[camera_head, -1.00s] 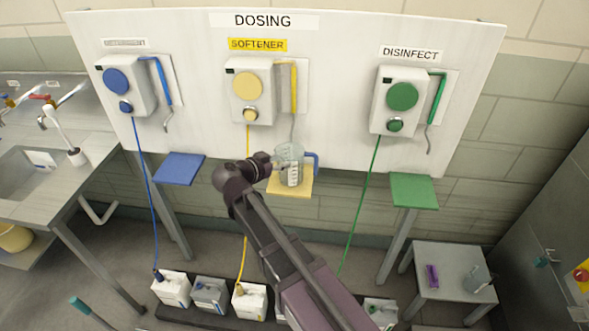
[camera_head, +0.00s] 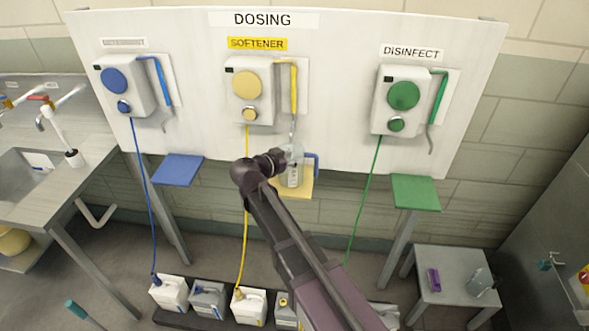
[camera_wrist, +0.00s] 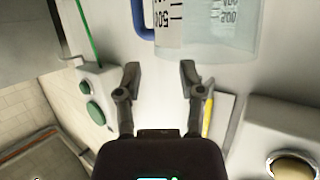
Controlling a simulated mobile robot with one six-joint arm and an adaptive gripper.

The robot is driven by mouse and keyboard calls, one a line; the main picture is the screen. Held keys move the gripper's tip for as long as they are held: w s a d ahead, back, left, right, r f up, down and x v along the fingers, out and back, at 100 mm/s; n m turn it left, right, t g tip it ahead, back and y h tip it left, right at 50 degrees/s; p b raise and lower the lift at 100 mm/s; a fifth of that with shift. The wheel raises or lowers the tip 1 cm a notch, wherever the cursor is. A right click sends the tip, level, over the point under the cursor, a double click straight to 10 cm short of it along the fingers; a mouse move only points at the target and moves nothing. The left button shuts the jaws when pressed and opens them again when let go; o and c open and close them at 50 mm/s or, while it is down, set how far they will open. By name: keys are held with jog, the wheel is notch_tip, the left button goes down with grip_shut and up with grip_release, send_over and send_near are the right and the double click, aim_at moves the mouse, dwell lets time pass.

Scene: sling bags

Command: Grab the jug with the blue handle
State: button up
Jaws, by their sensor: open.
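The clear jug (camera_head: 294,174) with black markings stands on the yellow shelf (camera_head: 305,187) under the softener dispenser. Its blue handle (camera_head: 316,162) is on its right side. My gripper (camera_head: 283,158) is at the jug's left side and covers part of it. In the wrist view the jug (camera_wrist: 215,35) is at the top, just beyond the fingertips and slightly right of centre, with the blue handle (camera_wrist: 140,18) to the left. My gripper (camera_wrist: 160,72) is open there, with nothing between its fingers. I cannot tell whether a fingertip touches the jug.
The softener dispenser (camera_head: 247,92) and its yellow spout (camera_head: 293,90) are above the jug. A blue shelf (camera_head: 178,169) and a green shelf (camera_head: 414,192) flank it. Another jug (camera_head: 479,282) stands on a low table (camera_head: 450,262) at lower right. Containers line the floor.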

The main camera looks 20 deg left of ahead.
jog(key=shift+b+x, duration=0.6)
jog(key=shift+x, duration=1.45)
jog(key=shift+f, duration=0.1)
grip_shut()
